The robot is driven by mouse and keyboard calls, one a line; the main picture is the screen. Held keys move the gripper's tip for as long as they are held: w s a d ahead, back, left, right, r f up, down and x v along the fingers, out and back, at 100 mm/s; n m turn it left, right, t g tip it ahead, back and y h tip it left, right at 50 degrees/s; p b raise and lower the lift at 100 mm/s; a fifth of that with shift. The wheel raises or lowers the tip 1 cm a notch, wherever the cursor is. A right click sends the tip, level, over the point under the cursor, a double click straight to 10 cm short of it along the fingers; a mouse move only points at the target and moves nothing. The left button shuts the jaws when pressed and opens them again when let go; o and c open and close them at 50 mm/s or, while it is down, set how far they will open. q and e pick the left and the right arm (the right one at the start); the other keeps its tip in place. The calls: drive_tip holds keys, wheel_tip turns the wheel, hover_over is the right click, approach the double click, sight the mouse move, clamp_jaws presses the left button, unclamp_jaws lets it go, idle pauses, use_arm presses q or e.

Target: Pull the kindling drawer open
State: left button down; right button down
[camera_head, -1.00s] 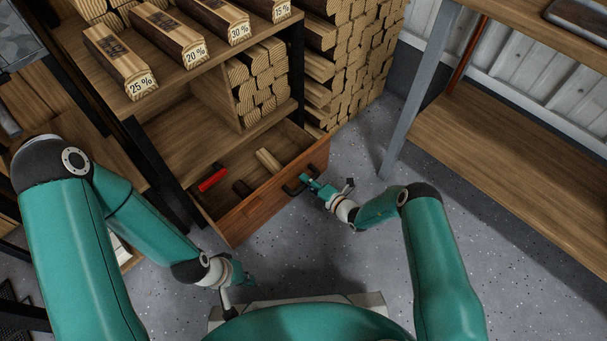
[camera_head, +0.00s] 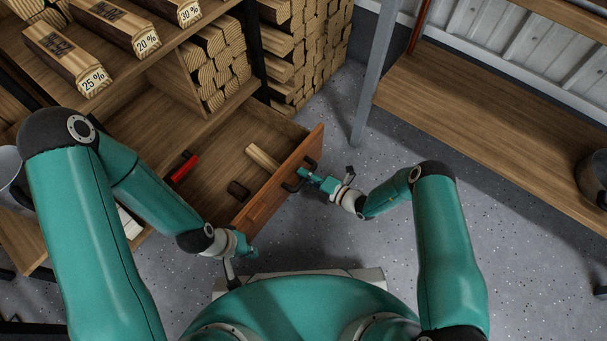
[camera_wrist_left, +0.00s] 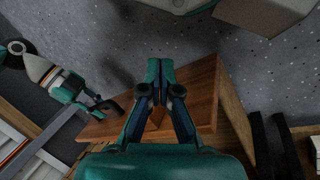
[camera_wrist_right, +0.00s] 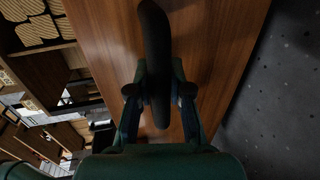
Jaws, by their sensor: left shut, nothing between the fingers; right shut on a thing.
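The wooden kindling drawer (camera_head: 262,200) stands pulled out from the shelf unit in the head view. Its inside shows a red-handled tool, a light wood stick and a dark block. A black bar handle (camera_head: 300,174) is on its front. My right gripper (camera_head: 308,176) is shut on the handle, and the right wrist view shows the dark handle (camera_wrist_right: 156,60) between its fingers. My left gripper (camera_head: 250,252) is shut and empty by the drawer's near front corner. In the left wrist view its fingertips (camera_wrist_left: 160,70) are together, with the drawer front (camera_wrist_left: 205,100) behind them.
Stacked firewood (camera_head: 305,50) stands behind the drawer. Labelled split logs (camera_head: 65,55) lie on the shelf above. A wooden bench (camera_head: 470,120) with a grey metal leg (camera_head: 372,80) stands at right. Speckled floor (camera_head: 420,270) is clear in front of it.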

drive_tip(key=c, duration=1.1)
unclamp_jaws()
drive_tip(key=shift+f, duration=0.2)
drive_tip(key=shift+o, duration=0.2)
drive_tip(key=shift+r, duration=0.1)
drive_tip(key=v, duration=1.2)
